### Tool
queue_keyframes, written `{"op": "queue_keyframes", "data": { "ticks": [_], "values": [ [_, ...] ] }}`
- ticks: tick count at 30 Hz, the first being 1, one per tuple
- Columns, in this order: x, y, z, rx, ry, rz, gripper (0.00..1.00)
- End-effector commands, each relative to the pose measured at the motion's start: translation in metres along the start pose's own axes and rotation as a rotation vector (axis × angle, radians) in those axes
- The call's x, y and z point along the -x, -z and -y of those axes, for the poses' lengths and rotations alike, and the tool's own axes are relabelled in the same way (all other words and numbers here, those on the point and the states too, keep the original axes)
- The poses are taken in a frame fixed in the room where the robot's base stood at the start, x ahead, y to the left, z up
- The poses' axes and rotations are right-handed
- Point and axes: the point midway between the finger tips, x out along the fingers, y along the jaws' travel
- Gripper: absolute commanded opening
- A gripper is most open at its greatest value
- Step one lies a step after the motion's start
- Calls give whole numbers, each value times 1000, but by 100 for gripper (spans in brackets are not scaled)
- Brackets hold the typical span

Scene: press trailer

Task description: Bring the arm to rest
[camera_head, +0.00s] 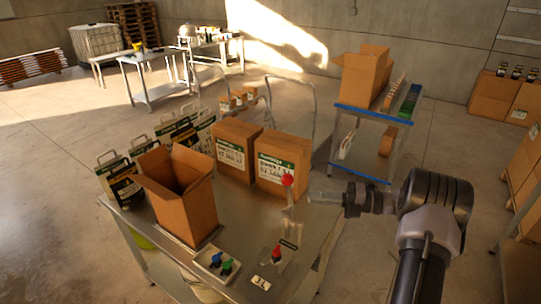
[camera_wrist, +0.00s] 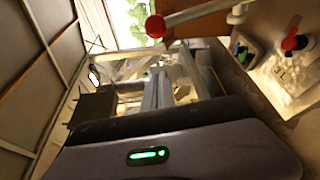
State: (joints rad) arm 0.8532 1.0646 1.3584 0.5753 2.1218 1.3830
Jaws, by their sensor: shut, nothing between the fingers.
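My gripper (camera_head: 318,197) is over the right part of the steel table (camera_head: 250,205), with my dark arm reaching in from the lower right of the head view. The gripper is shut and empty. A lever with a red ball (camera_head: 287,180) stands just left of the fingertips, apart from them as far as I can tell. In the wrist view the red ball (camera_wrist: 155,26) is near the top, beyond the gripper body with its green light. The fingers are hard to make out there against the cluttered background.
An open carton (camera_head: 180,200) and two labelled boxes (camera_head: 283,165) stand on the table. A tray with coloured knobs (camera_head: 217,264) and a red knob (camera_head: 276,253) are at its front. A blue-edged shelf (camera_head: 376,115) stands behind right.

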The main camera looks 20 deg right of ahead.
Motion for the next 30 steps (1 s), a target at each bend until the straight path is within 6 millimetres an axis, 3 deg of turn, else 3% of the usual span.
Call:
{"op": "queue_keyframes", "data": {
  "ticks": [2, 5, 7, 10, 12, 15, 18, 20, 21, 25, 30],
  "values": [
    [-12, 7, -2, 58, 29, -37, 0],
    [-55, 43, -10, 332, 145, -204, 0],
    [-90, 93, -15, 647, 240, -398, 0],
    [-118, 174, -15, 1140, 320, -703, 0],
    [-122, 229, -6, 1496, 335, -919, 0],
    [-113, 296, 16, 1997, 305, -1223, 0],
    [-98, 340, 42, 2421, 241, -1483, 0],
    [-90, 356, 54, 2614, 203, -1604, 0],
    [-86, 363, 60, -2632, -174, 1618, 0],
    [-80, 372, 67, -2459, -119, 1520, 0],
    [-79, 373, 67, -2443, -114, 1513, 0]
  ]
}}
